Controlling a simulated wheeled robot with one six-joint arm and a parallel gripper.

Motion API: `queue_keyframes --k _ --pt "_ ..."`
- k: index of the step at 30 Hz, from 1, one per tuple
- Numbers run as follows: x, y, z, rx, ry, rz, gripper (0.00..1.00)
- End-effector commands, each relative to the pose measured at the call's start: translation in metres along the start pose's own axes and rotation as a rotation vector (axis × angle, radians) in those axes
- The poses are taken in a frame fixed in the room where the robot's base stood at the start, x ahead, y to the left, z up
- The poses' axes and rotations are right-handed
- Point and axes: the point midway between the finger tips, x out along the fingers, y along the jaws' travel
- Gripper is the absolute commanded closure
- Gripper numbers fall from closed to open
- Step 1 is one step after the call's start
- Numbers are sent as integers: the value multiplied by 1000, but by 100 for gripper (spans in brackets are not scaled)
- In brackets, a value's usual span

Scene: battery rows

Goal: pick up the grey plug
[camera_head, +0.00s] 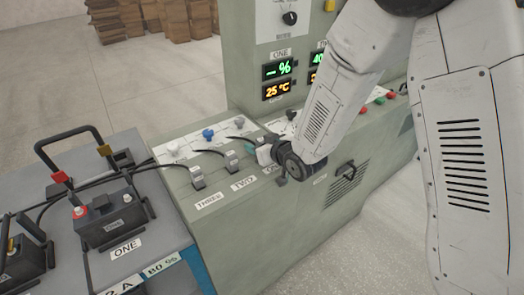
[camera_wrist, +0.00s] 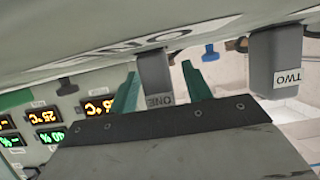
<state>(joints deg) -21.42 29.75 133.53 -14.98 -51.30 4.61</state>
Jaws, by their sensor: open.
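In the wrist view, which is upside down, a grey plug marked ONE (camera_wrist: 155,72) stands between the two green fingers of my gripper (camera_wrist: 157,76). The fingers are open, one on each side of it; I cannot tell whether either touches it. A second grey plug marked TWO (camera_wrist: 274,62) stands to the right, outside the fingers. In the head view my gripper (camera_head: 259,151) is at the console top by the ONE position, and it largely hides the plug there. Grey plugs also stand by the labels TWO (camera_head: 231,161) and THREE (camera_head: 197,178).
The green console (camera_head: 235,235) carries lit displays (camera_head: 278,69), knobs and cables. A black battery marked ONE (camera_head: 110,220) sits on a blue-grey bench (camera_head: 160,205) at left, with another partly in view. Brown stacks (camera_head: 165,18) stand on open floor behind.

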Motion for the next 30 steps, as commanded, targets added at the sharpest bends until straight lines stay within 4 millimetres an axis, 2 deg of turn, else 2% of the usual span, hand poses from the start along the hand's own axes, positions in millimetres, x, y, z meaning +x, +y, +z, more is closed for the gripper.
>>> queue_keyframes --k 8,9,14,23,30 --pt "5 0 0 0 -1 0 51" --pt "5 0 0 0 -1 0 56" --pt "5 0 0 0 -1 0 100" --pt "5 0 -1 0 0 0 100" --pt "1 -1 -10 -1 1 -1 100"
